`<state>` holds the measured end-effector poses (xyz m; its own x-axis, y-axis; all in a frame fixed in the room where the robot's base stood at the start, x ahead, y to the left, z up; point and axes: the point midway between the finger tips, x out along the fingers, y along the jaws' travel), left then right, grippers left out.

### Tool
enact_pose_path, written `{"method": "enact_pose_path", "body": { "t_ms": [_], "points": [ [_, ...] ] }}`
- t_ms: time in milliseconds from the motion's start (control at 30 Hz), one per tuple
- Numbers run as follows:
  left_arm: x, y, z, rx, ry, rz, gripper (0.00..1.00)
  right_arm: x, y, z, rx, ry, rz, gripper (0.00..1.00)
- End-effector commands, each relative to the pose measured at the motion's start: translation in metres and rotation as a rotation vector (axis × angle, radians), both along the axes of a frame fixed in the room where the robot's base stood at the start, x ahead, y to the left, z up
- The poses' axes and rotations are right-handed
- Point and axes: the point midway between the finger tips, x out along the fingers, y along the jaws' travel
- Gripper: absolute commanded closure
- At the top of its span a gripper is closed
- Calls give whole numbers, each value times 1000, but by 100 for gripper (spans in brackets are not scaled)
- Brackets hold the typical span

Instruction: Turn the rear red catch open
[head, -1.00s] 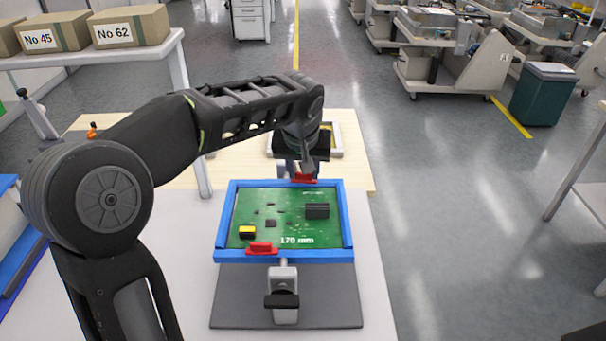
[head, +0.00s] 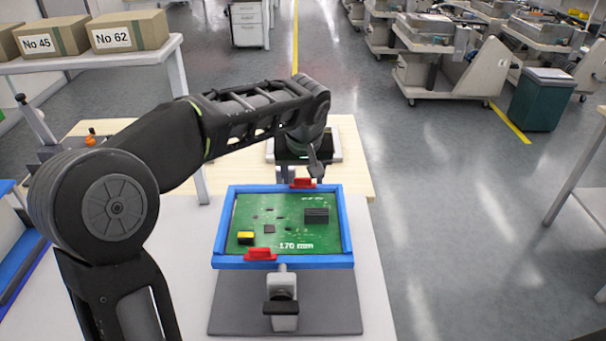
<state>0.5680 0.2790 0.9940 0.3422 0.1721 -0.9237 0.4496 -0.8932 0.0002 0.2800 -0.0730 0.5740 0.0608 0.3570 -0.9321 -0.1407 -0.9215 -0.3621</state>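The rear red catch (head: 302,183) sits on the far rail of the blue frame (head: 348,225), right of that rail's middle. It appears to lie along the rail. A second red catch (head: 261,254) sits on the near rail. The frame holds a green circuit board (head: 285,213) with dark parts and a yellow-topped part. My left gripper (head: 316,168) is just behind and above the rear catch, slightly to its right. It points down and is partly hidden by its own wrist; I cannot tell whether it touches the catch. My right gripper is out of view.
The frame stands on a clamp post (head: 284,300) over a dark grey base plate (head: 340,305). A white-edged tray (head: 335,145) lies behind on a wooden surface (head: 358,170). Labelled cardboard boxes (head: 130,32) stand on a shelf at left. Open floor lies to the right.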

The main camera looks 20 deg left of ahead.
Motion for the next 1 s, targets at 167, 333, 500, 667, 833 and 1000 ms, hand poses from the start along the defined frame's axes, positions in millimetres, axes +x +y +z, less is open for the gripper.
{"method": "enact_pose_path", "body": {
  "t_ms": [167,333,500,667,833,1000],
  "points": [
    [0,0,0,0,0,-1,42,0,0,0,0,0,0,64],
    [-1,-1,3,0,-1,-1,42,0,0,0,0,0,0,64],
    [-7,-4,21,0,-5,-2,42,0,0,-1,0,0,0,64],
    [-16,-9,46,-1,-5,-1,42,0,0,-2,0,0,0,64],
    [-24,-13,67,0,-2,-2,42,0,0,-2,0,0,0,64],
    [-27,-14,72,0,0,-1,42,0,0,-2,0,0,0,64]
  ]
}}
